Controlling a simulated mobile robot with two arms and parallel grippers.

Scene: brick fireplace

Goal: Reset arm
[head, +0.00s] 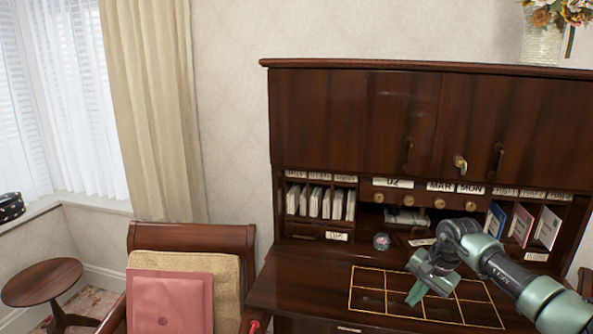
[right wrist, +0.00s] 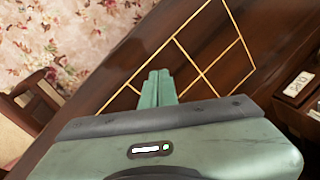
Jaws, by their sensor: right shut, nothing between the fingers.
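My right gripper (head: 415,293) is above the desk's writing surface, over the gold-lined grid (head: 367,301). Its green fingers are together with nothing between them, and they also show in the right wrist view (right wrist: 158,88). The right arm comes in from the right side of the head view. My left gripper is not in view.
A dark wooden desk (head: 300,272) with a hutch stands ahead. Its cubbies hold envelopes (head: 322,202) and cards (head: 547,227). A small round glass object (head: 381,241) sits at the back.

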